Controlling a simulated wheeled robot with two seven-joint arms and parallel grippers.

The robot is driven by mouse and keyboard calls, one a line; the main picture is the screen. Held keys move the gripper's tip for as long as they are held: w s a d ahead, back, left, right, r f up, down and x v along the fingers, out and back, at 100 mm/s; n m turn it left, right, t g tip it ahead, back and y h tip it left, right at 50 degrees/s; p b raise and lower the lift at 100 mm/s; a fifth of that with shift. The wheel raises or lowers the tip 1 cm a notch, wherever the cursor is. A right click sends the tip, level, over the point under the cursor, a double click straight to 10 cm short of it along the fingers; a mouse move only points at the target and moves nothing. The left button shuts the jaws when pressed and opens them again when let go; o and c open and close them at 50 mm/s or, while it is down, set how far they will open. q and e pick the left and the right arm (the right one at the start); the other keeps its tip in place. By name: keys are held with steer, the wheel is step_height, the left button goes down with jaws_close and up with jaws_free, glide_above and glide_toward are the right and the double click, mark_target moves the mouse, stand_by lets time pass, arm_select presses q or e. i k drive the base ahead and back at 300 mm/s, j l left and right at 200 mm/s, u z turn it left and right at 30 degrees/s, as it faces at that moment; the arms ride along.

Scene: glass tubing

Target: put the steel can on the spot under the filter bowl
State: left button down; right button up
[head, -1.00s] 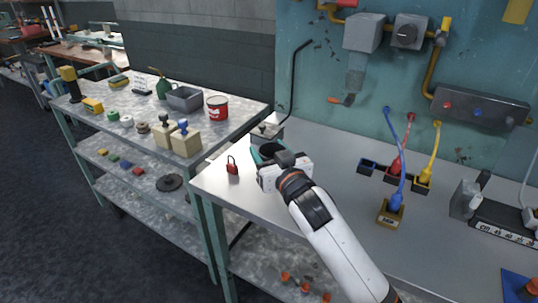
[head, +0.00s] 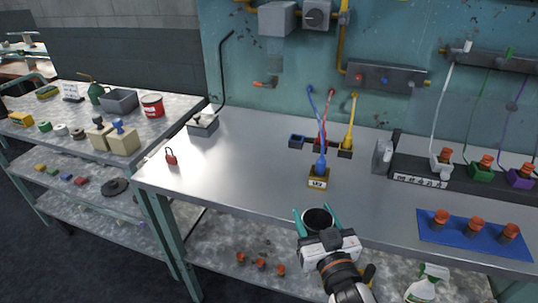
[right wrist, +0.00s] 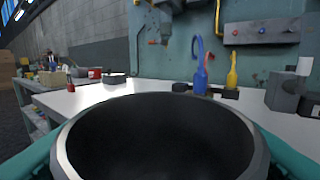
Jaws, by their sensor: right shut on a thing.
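The steel can (head: 317,220), with a bright rim and a dark, empty-looking inside, is between the teal fingers of my right gripper (head: 317,215). The gripper is shut on it and holds it upright at the front edge of the metal bench (head: 240,165). In the right wrist view the can's open mouth (right wrist: 160,140) fills the lower part, with a teal finger on each side. The filter bowl seems to be the grey shape (head: 275,62) under a grey box on the back wall, above an orange-handled valve. I cannot make out a marked spot below it. My left gripper is out of view.
A blue-plugged block (head: 319,178) is mid-bench, beyond the can. A blue mat (head: 470,236) with orange-topped pieces lies right. The left-middle bench is clear.

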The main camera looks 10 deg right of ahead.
mark_target(275, 128)
steer(key=i+j+z, duration=0.2)
steer(key=j+z, duration=0.2)
steer(key=j, duration=0.65)
steer(key=j+z, duration=0.35)
steer(key=j, duration=0.7)
steer(key=i+j+z, duration=0.15)
steer(key=i+j, duration=0.4)
steer(key=i, duration=0.5)
